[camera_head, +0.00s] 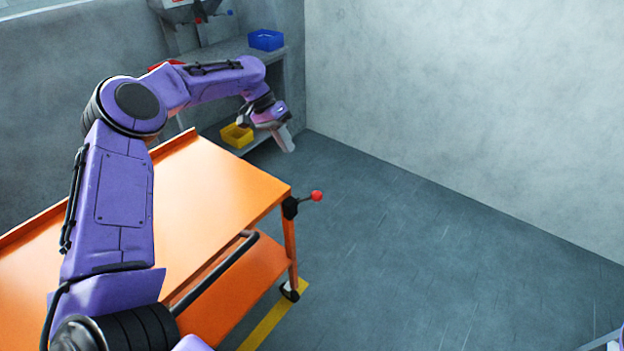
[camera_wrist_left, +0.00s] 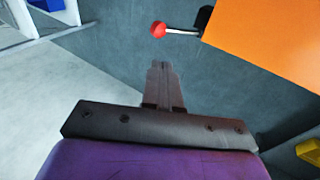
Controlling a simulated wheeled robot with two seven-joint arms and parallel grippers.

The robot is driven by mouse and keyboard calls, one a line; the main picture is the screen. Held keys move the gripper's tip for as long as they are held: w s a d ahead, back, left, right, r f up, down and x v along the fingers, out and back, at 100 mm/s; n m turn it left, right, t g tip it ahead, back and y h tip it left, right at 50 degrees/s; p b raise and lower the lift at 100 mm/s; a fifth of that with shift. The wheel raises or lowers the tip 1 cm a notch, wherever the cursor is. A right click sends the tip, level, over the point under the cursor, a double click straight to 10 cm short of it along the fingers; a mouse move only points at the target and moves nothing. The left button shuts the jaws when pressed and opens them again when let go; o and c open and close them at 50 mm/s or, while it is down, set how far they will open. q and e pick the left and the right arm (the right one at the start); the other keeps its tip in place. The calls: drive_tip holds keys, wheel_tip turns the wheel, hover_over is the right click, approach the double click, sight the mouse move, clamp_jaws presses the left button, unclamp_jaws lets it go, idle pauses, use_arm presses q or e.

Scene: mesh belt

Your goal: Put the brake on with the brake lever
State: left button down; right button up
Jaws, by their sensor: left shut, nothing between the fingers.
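The brake lever (camera_head: 305,199) has a short metal rod with a red ball knob and comes out of a black mount at the corner of the orange cart (camera_head: 215,190). In the left wrist view the lever's red knob (camera_wrist_left: 158,29) shows beyond my fingertips, beside the cart's orange top (camera_wrist_left: 270,35). My left gripper (camera_head: 287,143) is shut and empty. It hangs in the air past the cart's far edge, apart from the lever. My right gripper is not in view.
A grey shelf (camera_head: 225,52) at the back holds a blue bin (camera_head: 266,40) and a yellow bin (camera_head: 237,135). A dark push bar (camera_head: 215,273) runs along the cart's side. The floor right of the cart is clear, with a yellow stripe (camera_head: 265,325) near the wheel.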

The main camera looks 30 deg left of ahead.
use_arm(q)
drive_tip(key=p, duration=0.2)
approach(315, 192)
drive_tip(key=x, duration=0.6)
drive_tip(key=shift+w+f, duration=0.1)
drive_tip(key=shift+f, duration=0.35)
drive_tip(key=shift+d+p, duration=0.15)
drive_tip(key=shift+p, duration=0.2)
